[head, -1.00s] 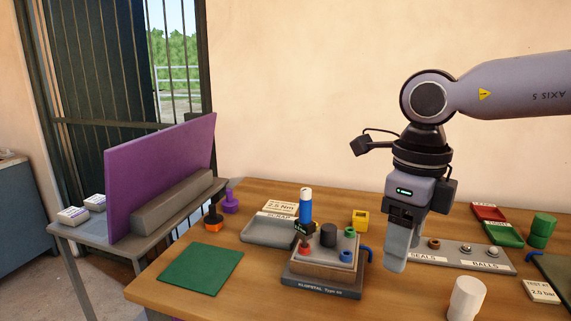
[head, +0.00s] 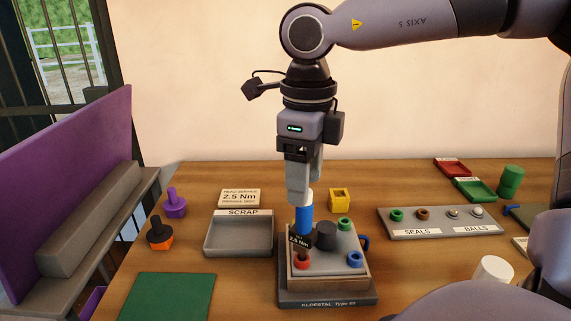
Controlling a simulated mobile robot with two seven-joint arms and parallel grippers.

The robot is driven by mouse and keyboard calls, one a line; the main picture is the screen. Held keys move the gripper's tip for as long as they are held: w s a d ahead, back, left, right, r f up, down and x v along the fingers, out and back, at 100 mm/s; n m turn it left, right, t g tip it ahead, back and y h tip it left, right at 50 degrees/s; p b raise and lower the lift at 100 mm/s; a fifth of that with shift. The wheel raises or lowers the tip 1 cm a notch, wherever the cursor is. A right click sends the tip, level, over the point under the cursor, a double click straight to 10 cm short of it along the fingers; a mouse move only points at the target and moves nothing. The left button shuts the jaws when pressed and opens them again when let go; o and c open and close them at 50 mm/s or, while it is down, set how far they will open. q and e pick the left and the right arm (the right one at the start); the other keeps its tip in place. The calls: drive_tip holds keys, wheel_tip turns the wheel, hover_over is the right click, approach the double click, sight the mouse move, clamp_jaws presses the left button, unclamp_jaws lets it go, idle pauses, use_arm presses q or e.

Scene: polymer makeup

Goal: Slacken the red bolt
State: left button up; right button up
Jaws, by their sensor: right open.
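The red bolt (head: 302,262) sits at the front left corner of the grey block (head: 325,272) on the base marked KLOFSTAL. A tool with a blue handle (head: 303,219), a white top and a black 2.5 Nm tag stands upright over the red bolt. My right gripper (head: 302,192) points down at the tool's white top, with its jaws open. I cannot tell whether the fingers touch the handle. My left gripper is not in view.
A black knob (head: 326,235), a green bolt (head: 344,224) and a blue bolt (head: 354,259) share the block. The scrap tray (head: 238,236) lies left, a yellow holder (head: 339,199) behind, and the seals and balls rack (head: 440,222) right. A white cylinder (head: 493,270) stands front right.

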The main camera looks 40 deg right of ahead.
sight(304, 213)
drive_tip(key=shift+s+f, duration=0.1)
drive_tip(key=shift+f, duration=3.45)
clamp_jaws()
drive_tip(key=shift+n, duration=0.9)
drive_tip(key=shift+r+n+b, duration=0.1)
drive_tip(key=shift+n+b, duration=0.35)
drive_tip(key=shift+n, duration=0.55)
